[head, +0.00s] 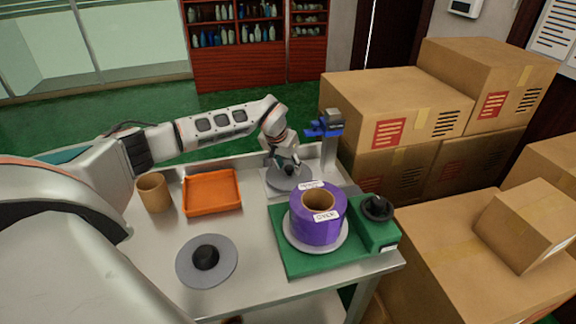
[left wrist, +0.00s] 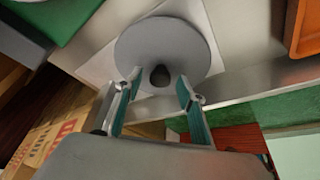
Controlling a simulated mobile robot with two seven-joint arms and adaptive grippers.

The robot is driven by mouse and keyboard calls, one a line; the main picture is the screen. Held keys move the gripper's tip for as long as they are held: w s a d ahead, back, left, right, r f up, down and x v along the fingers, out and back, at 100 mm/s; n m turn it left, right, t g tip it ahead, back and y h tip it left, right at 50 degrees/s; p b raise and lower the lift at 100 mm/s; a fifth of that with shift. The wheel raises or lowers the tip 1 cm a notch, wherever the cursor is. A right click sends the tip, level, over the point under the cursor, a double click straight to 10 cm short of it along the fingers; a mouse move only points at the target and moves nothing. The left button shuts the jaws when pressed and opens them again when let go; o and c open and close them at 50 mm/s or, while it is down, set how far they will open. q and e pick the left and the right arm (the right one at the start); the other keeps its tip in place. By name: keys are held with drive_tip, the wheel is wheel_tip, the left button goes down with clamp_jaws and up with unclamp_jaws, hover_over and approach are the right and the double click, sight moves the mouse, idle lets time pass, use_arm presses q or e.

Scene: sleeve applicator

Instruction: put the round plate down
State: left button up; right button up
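A round grey plate (head: 289,180) with a dark knob lies flat on a pale square (left wrist: 100,62) at the back of the table. In the left wrist view the plate (left wrist: 160,40) fills the upper middle. My left gripper (head: 284,163) is above it, fingers pointing down. In the left wrist view, my left gripper's fingers (left wrist: 160,78) stand apart on either side of the knob (left wrist: 160,76), with a gap visible on each side. A second round grey plate (head: 222,279) with a black knob lies at the front left of the table. My right gripper is not in view.
A purple roll (head: 309,229) stands on a green base (head: 293,262) just in front. A post with a blue head (head: 325,129) rises behind right. An orange tray (head: 211,193) and brown cup (head: 154,193) are left. Cardboard boxes (head: 390,105) crowd the right.

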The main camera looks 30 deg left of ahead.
use_arm(q)
drive_tip(key=v, duration=1.2)
drive_tip(key=shift+r+p, duration=0.2)
drive_tip(key=shift+p, duration=0.25)
